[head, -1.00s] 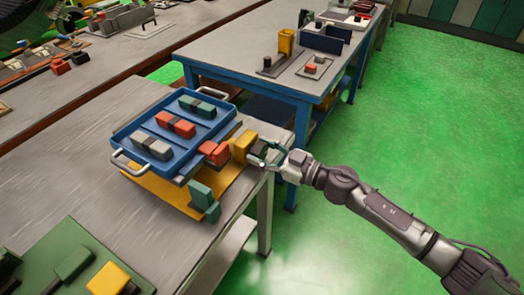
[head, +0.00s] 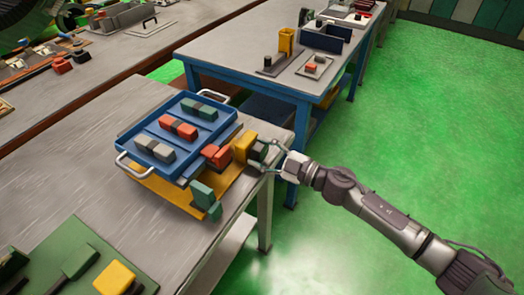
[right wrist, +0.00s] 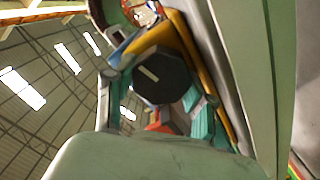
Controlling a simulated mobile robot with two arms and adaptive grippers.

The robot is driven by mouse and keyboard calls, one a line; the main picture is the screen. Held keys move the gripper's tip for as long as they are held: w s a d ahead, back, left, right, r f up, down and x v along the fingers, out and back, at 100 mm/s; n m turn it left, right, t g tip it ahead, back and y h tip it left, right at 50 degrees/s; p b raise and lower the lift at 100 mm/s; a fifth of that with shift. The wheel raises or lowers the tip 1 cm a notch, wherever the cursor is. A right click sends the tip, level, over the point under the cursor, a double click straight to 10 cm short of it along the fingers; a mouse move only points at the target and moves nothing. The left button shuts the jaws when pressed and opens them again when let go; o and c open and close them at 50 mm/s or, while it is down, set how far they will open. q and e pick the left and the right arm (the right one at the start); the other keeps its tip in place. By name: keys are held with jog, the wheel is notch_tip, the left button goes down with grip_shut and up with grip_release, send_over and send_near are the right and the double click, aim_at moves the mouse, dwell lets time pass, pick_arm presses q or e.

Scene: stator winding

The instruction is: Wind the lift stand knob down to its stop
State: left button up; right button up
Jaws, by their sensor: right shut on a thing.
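The lift stand (head: 165,190) is yellow and carries a blue tray (head: 150,131) on the near table. Its dark knob (head: 258,150) sticks out to the right of the stand's yellow upright block (head: 242,146). My right gripper (head: 268,157) comes in from the right and is shut on the knob. In the right wrist view the round black knob (right wrist: 162,78), with a pale mark on its face, sits between the green fingers of my right gripper (right wrist: 158,98). My left gripper is not in view.
The tray holds grey, red and green block pairs. A red block (head: 217,155) and a green block (head: 205,197) sit at the stand's right side. A green board (head: 62,258) lies at the lower left. A blue-framed table (head: 235,55) stands behind; the floor at right is clear.

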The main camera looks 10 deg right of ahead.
jog(key=shift+n, duration=0.3)
jog(key=o, duration=1.2)
jog(key=shift+c, duration=0.2)
jog(key=v, duration=1.2)
